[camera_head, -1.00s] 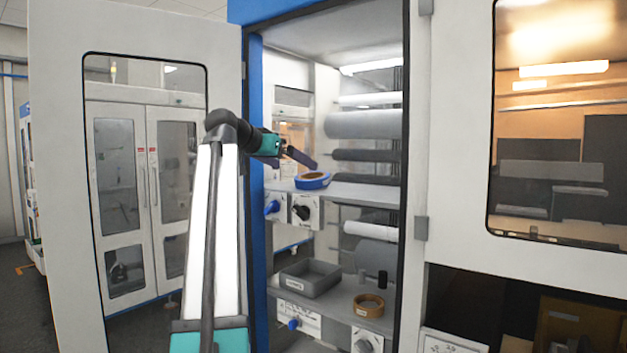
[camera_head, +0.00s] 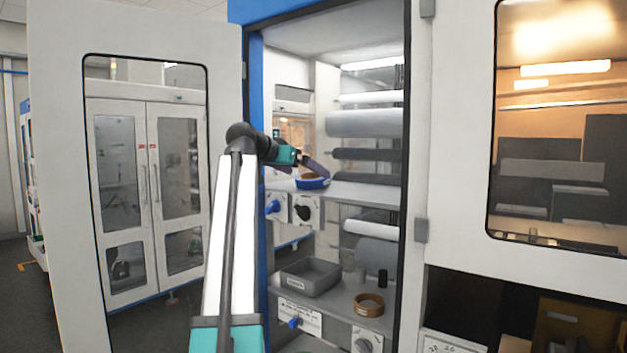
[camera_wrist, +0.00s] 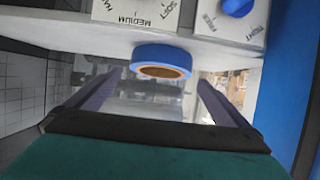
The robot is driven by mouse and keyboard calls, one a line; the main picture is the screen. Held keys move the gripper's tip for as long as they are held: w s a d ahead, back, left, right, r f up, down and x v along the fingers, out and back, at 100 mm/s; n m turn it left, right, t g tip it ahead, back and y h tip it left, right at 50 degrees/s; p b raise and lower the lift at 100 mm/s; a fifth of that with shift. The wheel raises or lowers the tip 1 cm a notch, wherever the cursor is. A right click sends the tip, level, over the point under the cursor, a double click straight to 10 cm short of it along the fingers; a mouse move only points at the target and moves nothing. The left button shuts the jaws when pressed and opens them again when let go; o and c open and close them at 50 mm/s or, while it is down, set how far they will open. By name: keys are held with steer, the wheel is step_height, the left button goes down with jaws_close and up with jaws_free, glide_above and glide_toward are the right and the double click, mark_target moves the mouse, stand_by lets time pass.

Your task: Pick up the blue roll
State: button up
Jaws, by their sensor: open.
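The blue roll (camera_head: 312,183) is a ring of blue tape with a brown core. It lies flat on the upper shelf (camera_head: 365,193) inside the open cabinet, near the shelf's front edge. In the wrist view the roll (camera_wrist: 161,60) shows ahead, between the lines of the two fingers. My gripper (camera_head: 318,168) reaches into the cabinet just above the roll in the head view. In the wrist view my gripper (camera_wrist: 150,92) has its fingers wide apart with nothing between them. I cannot tell whether a fingertip touches the roll.
Dials (camera_head: 304,209) sit below the upper shelf's edge. A grey tray (camera_head: 311,287) and a brown roll (camera_head: 368,311) are on the lower shelf. Rollers (camera_head: 365,124) fill the cabinet's back. The open door (camera_head: 60,180) stands left, the blue frame (camera_head: 255,100) beside my arm.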

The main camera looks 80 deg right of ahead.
mark_target(309, 173)
steer(key=shift+p+x, duration=0.6)
steer(key=shift+x, duration=1.45)
steer(key=c, duration=1.1)
steer(key=shift+r+b, duration=0.3)
steer(key=shift+r, duration=0.45)
step_height(309, 173, up, 9)
steer(key=shift+f, duration=0.2)
steer(key=shift+a+f, duration=0.1)
